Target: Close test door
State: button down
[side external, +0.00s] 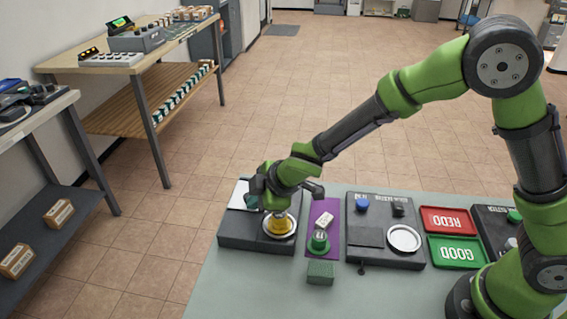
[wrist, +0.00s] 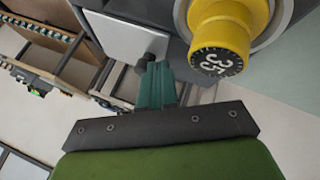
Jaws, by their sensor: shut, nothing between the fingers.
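The test door seems to be the pale flat panel (side external: 239,194) on the dark box (side external: 240,234) at the left end of the table. It appears raised at the back of the box; its exact angle is hard to tell. In the wrist view the door (wrist: 120,36) shows a dark knob (wrist: 153,58) at its edge. My gripper (side external: 262,198) is over the box, beside the door. In the wrist view its teal fingers (wrist: 156,84) are together and empty, with their tips at the knob; I cannot tell whether they touch.
A yellow knob-like part marked 35 (wrist: 221,48) stands on the box (side external: 279,223), right beside my gripper. To the right are a purple mat (side external: 313,246) with a green-based part, a dark station (side external: 385,257), and red (side external: 447,220) and green (side external: 456,252) trays.

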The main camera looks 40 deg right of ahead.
jog(key=shift+w+d, duration=0.85)
jog(key=shift+d, duration=0.05)
